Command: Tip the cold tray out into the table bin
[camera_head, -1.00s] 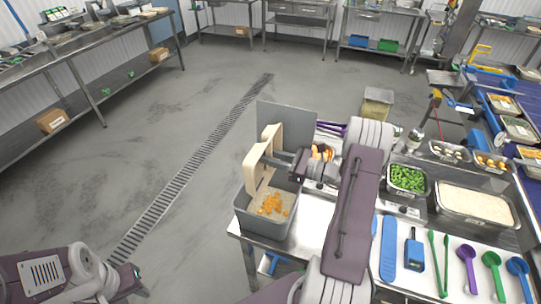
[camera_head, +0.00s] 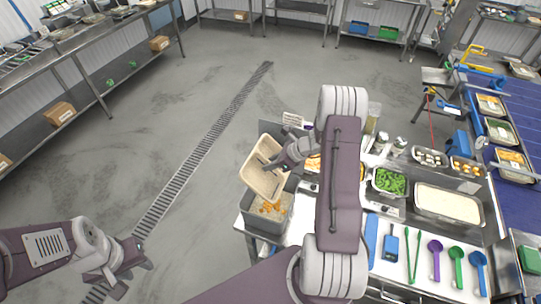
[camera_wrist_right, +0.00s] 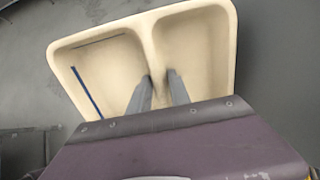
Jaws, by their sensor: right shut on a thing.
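The cold tray (camera_head: 258,181) is beige with two compartments. My right gripper (camera_head: 275,166) is shut on its middle divider and holds it tilted above the table bin, its inside facing the head camera. In the right wrist view the tray (camera_wrist_right: 195,45) looks empty of food; a thin dark blue line shows in its left compartment. The fingers (camera_wrist_right: 160,90) reach to the divider. The grey table bin (camera_head: 264,226) stands at the table's left end with rice and orange pieces (camera_head: 272,207) in it. My left gripper (camera_head: 135,270) is open and empty over the floor, lower left.
Pans of green vegetables (camera_head: 390,181) and rice (camera_head: 450,203) sit right of my right arm. Several utensils, including a purple ladle (camera_head: 435,248), lie along the table front. A blue conveyor (camera_head: 505,190) runs at the right. Floor left of the table is clear.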

